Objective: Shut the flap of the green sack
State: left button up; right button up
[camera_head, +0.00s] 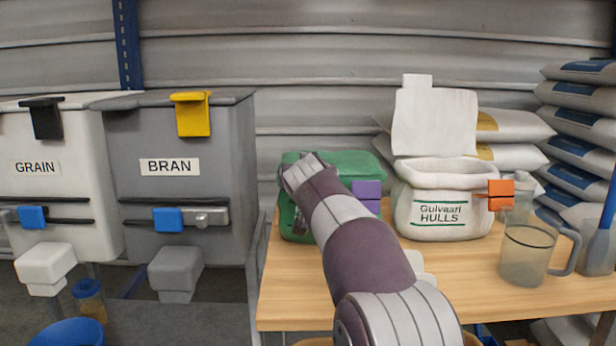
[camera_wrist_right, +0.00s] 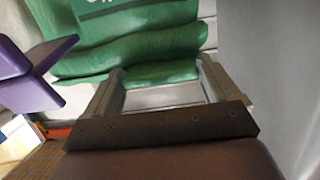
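The green sack (camera_head: 355,163) stands on the left end of the wooden table, partly hidden behind my right arm. No flap stands up above it; its top looks low and folded, but I cannot tell if the flap lies fully down. A purple clip (camera_head: 367,193) is at its right front and also shows at the left of the wrist view (camera_wrist_right: 28,70). My right gripper (camera_head: 298,170) is at the sack's upper left. In the wrist view its fingers (camera_wrist_right: 160,72) are spread, with folded green cloth (camera_wrist_right: 150,45) at the tips; contact is unclear. My left gripper is out of view.
A white HULLS sack (camera_head: 437,200) with a raised flap (camera_head: 435,122) and an orange clip (camera_head: 500,194) stands to the right. A clear jug (camera_head: 527,255) is near it. The grey BRAN hopper (camera_head: 180,195) stands close on the left. The table front (camera_head: 470,290) is clear.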

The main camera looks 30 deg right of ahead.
jog(key=shift+o, duration=0.8)
jog(key=shift+f, duration=0.2)
jog(key=v, duration=1.2)
jog(key=shift+s+a, duration=0.25)
jog(key=shift+s, duration=0.05)
